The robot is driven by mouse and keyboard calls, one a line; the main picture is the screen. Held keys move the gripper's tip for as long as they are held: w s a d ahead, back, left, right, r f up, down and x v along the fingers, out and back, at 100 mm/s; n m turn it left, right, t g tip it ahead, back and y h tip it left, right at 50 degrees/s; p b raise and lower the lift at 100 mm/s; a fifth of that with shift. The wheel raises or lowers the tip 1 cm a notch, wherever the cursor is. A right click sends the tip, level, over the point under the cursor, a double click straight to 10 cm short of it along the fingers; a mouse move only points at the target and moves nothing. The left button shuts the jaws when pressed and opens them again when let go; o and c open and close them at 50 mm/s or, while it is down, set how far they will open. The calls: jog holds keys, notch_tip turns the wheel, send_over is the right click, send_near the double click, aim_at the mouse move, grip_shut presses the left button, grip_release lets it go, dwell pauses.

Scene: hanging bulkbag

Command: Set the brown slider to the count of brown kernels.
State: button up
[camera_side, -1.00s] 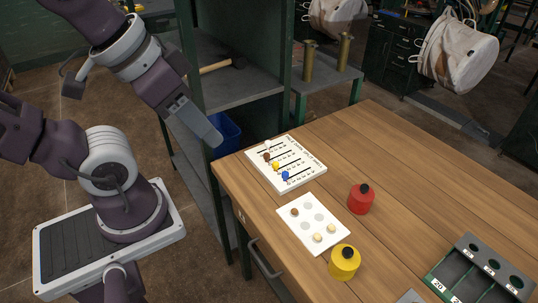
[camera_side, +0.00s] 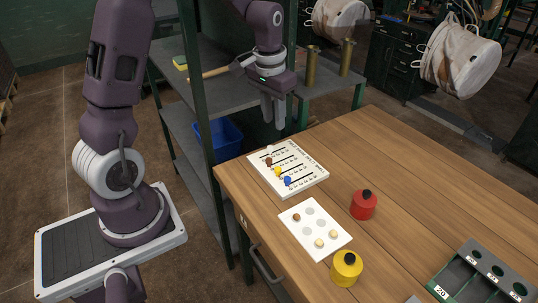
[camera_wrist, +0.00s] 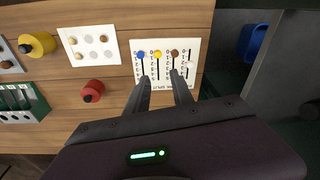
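The white slider board (camera_side: 312,184) lies on the table's left corner and also shows in the wrist view (camera_wrist: 150,82). Its brown slider (camera_side: 269,161) sits at the left end of its slot, between the white and yellow sliders. In the wrist view the brown slider (camera_wrist: 175,53) is at the slot's top end, beyond the fingertips. The white kernel card (camera_side: 318,255) holds one brown kernel (camera_side: 297,217) and two pale kernels (camera_side: 326,239); other spots show grey discs. My gripper (camera_side: 272,122) is above the board's far side, empty, its fingers (camera_wrist: 162,84) apart.
A red weight (camera_side: 363,206) and a yellow weight (camera_side: 347,269) stand beside the card. A dark rack (camera_side: 462,290) is at the lower right. A shelf with a hammer (camera_side: 215,72) stands behind the board.

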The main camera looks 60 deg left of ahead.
jog(key=g, duration=0.1)
send_over(269, 159)
jog(key=shift+n, duration=0.3)
notch_tip(269, 159, down, 10)
jog(key=shift+r, duration=0.1)
notch_tip(269, 159, down, 7)
jog(key=shift+f, duration=0.1)
grip_shut()
dwell(0.5)
